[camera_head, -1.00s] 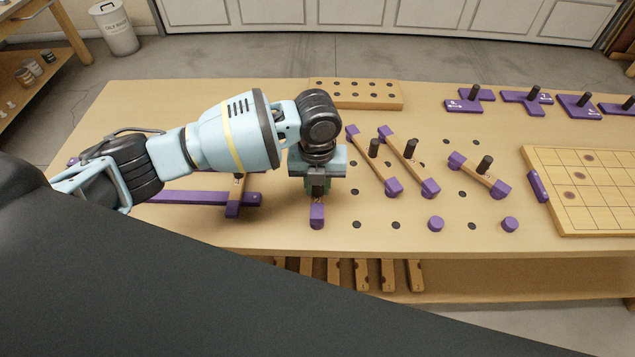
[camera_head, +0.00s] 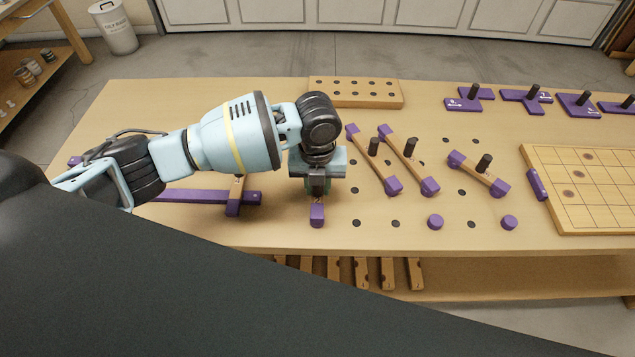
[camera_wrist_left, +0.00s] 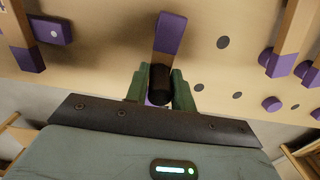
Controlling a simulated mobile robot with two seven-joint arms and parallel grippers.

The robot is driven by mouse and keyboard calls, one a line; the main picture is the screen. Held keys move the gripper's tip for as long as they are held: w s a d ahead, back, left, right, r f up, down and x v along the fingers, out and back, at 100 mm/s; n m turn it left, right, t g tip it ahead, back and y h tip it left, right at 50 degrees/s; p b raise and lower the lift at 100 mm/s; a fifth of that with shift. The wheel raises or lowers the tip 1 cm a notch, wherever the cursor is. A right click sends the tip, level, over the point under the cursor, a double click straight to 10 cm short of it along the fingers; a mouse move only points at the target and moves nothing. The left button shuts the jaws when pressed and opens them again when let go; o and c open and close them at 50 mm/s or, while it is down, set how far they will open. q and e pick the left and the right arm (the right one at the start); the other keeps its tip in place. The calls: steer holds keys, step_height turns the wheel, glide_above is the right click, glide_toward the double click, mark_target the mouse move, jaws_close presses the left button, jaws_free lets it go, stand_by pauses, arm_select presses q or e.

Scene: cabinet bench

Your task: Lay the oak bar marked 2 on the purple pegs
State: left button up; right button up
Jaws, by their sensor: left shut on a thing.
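My left gripper (camera_head: 317,190) is over an oak bar with purple ends, near the middle of the bench. In the left wrist view its green fingers (camera_wrist_left: 160,92) are shut on the bar's black upright handle (camera_wrist_left: 160,80). One purple end of this bar (camera_head: 317,214) shows in front of the gripper; the gripper hides most of the rest, and no number on it is readable. I cannot tell whether the bar touches the bench. Two round purple pegs (camera_head: 435,222) (camera_head: 509,222) stand at the front, right of the gripper. My right gripper is out of view.
Several other purple-ended bars with black handles (camera_head: 408,160) (camera_head: 480,175) lie right of the gripper. A holed oak block (camera_head: 355,93) is behind, a gridded board (camera_head: 590,190) far right. Dark holes dot the bench.

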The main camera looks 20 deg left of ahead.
arm_select(q)
steer(key=shift+f, duration=0.5)
stand_by(0.3)
steer(key=shift+f, duration=0.2)
stand_by(0.8)
stand_by(0.9)
steer(key=o, duration=1.1)
steer(key=shift+c, duration=0.2)
steer(key=shift+o, duration=0.4)
steer(key=o, duration=0.3)
